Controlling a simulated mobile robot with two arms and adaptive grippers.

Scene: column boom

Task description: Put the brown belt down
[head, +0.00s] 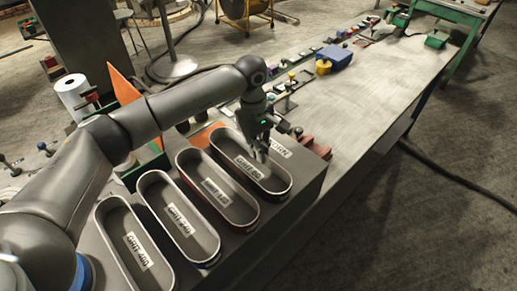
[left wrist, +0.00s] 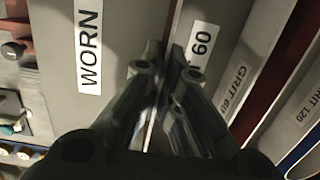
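The brown belt (head: 284,192) is the oblong loop standing on edge around the GRIT 60 label, at the right end of a row of similar loops. Its colour looks dark and is hard to tell. My left gripper (head: 261,153) is at the loop's far right wall. In the left wrist view my left gripper (left wrist: 168,62) points down with its fingers close together on a thin wall, between the WORN label and a GRIT 60 label. The fingers hide most of the pinched part. Whether the belt's lower edge touches the surface is unclear. My right gripper is not in view.
Loops at GRIT 120 (head: 216,222), GRIT 240 (head: 200,262) and GRIT 400 (head: 105,235) stand close beside it. A WORN label (left wrist: 90,45) marks the area on the other side. Reddish-brown blocks (head: 316,146) lie beyond. The long bench (head: 385,110) is mostly clear.

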